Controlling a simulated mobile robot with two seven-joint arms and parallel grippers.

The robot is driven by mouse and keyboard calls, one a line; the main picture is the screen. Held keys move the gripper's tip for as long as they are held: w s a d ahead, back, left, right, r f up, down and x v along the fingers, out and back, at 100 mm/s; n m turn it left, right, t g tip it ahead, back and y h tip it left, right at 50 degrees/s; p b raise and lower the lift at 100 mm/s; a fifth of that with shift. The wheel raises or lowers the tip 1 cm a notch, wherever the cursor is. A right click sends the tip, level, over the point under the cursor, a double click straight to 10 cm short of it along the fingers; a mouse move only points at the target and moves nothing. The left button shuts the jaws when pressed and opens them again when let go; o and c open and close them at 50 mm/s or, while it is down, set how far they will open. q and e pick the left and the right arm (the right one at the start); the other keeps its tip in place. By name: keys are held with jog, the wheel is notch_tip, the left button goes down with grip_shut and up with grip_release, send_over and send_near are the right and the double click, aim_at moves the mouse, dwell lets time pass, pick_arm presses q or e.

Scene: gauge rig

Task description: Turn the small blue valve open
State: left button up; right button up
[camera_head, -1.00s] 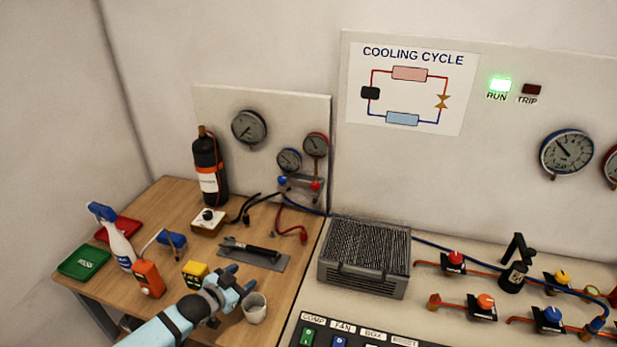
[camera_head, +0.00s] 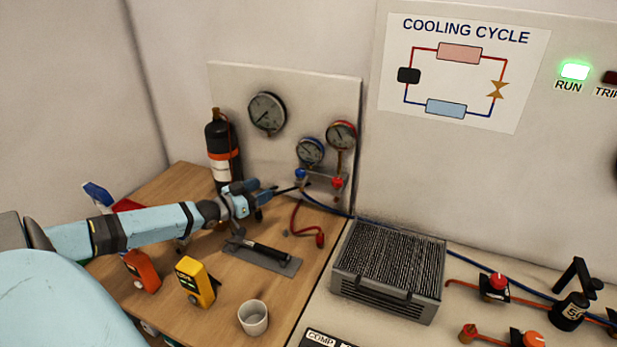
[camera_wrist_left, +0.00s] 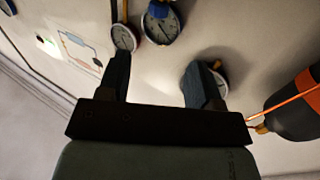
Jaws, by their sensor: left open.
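The small blue valve (camera_head: 300,174) is a round blue knob at the left end of the manifold, below the blue-rimmed gauge (camera_head: 311,151). A red knob (camera_head: 337,182) sits at the manifold's right end. My left gripper (camera_head: 270,194) is open and empty, left of the blue valve and slightly lower, apart from it in the picture. In the left wrist view, the open fingers (camera_wrist_left: 158,82) face the gauge board. A blue piece (camera_wrist_left: 158,8) at that view's top edge may be the blue valve. My right gripper is not in view.
A black bottle (camera_head: 219,145) stands just behind my left arm. A large gauge (camera_head: 267,113) hangs above the gripper. A grey finned unit (camera_head: 388,268) stands right, a white cup (camera_head: 253,317) in front.

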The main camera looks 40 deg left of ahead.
aim_at(296, 181)
pick_arm(q)
jog(key=w, duration=0.4)
jog(key=w+d, duration=0.1)
jog(key=w, duration=0.3)
jog(key=w+d, duration=0.1)
jog(key=w, duration=0.4)
jog(key=shift+d+r, duration=0.2)
jog(key=shift+s, duration=0.1)
jog(key=c, duration=0.9)
